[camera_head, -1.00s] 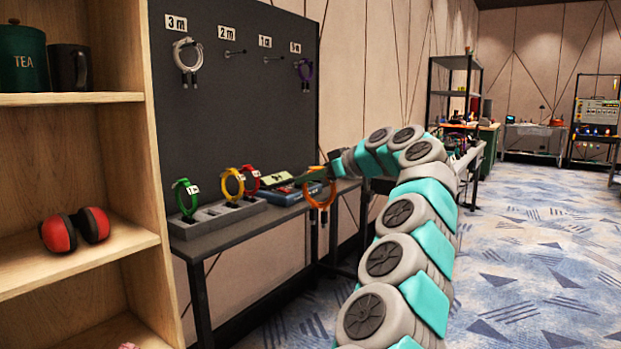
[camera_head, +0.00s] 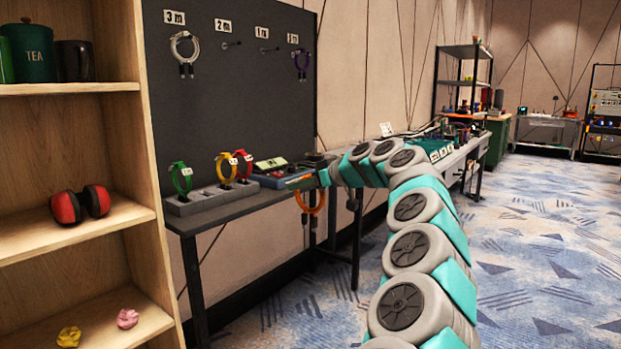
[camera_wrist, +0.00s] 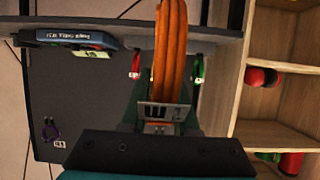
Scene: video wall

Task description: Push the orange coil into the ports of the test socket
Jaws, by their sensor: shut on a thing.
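A grey slotted block (camera_head: 212,197) with green, yellow and red coils stands on the bench (camera_head: 235,209). A dark pegboard (camera_head: 235,90) behind holds white and purple coils. A wooden shelf (camera_head: 85,235) stands at left. Open carpet (camera_head: 540,230) lies right of my arm.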

